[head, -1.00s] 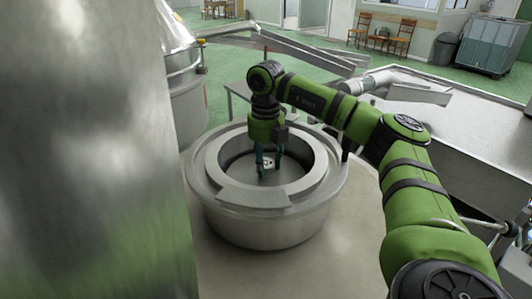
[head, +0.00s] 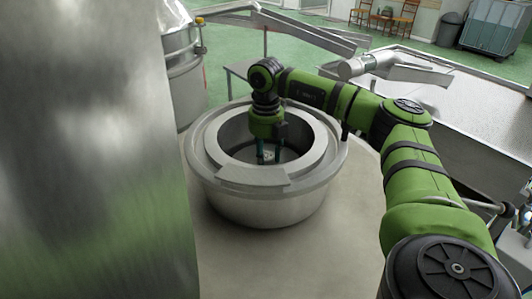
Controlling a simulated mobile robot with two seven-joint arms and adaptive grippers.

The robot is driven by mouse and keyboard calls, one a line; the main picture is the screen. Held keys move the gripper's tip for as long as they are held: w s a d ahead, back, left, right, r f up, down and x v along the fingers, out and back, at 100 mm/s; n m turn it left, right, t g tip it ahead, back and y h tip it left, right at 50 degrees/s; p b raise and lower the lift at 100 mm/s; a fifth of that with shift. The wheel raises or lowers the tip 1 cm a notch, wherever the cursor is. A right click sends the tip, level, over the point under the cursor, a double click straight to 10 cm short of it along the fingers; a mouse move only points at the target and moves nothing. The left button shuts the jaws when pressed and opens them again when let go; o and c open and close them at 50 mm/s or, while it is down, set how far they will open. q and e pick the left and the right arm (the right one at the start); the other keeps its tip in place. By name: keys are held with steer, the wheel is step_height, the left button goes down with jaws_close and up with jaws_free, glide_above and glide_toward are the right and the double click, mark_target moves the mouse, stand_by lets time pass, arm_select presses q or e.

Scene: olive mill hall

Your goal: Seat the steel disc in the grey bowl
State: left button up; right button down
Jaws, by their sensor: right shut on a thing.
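The grey bowl (head: 265,208) is a wide round metal vessel standing on a pale round surface in the middle of the head view. It has a thick inner ring and a round opening. My right gripper (head: 269,156) points straight down into this opening, its fingertips below the ring's upper edge. It is shut on the steel disc (head: 268,155), of which only a small bright piece shows clearly between the fingers. The rest of the disc is hard to tell from the shaded inside of the bowl, and I cannot tell whether it touches bottom. My left gripper is not in view.
A large shiny steel cylinder (head: 95,150) fills the left side, close to the bowl. A smaller steel vessel (head: 186,90) stands behind it. A wide metal trough (head: 450,125) lies at the right, beyond my right arm. The pale surface (head: 290,260) in front of the bowl is clear.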

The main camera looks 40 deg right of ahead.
mark_target(266, 155)
steer(key=shift+f+b, duration=0.35)
steer(key=shift+f, duration=0.1)
stand_by(0.3)
steer(key=c, duration=0.6)
jaws_free()
step_height(266, 155, up, 12)
steer(key=shift+r, duration=0.1)
